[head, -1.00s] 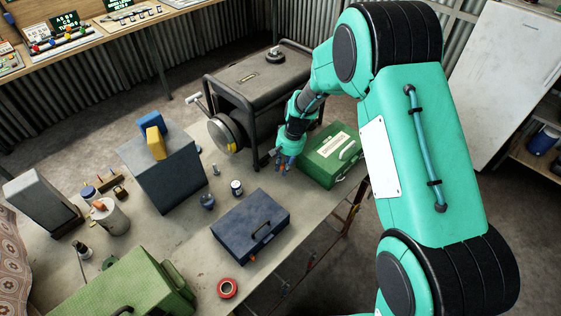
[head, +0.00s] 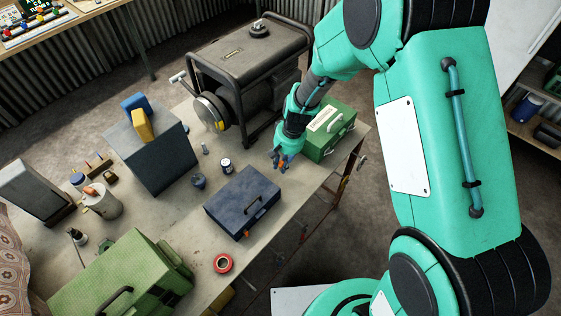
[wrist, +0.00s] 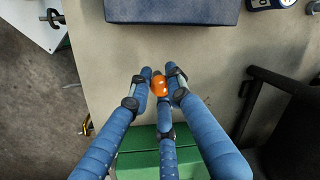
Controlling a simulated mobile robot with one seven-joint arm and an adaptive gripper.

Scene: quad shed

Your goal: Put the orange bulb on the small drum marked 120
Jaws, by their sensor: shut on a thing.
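My gripper (wrist: 158,88) has blue fingers shut on the orange bulb (wrist: 159,84), held at the fingertips. In the head view my gripper (head: 280,158) is above the table, between the blue case and the small green box, with a speck of orange at its tips. The top right of the wrist view cuts off a dark, round-ended thing with a white mark (wrist: 265,4).
The blue case (head: 242,202) lies in front of the can. The green box (head: 332,130) is right of my gripper. A generator (head: 245,75) stands behind. A dark funnel-like piece (head: 199,181) is left of the can. A red tape roll (head: 223,263) lies near the front edge.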

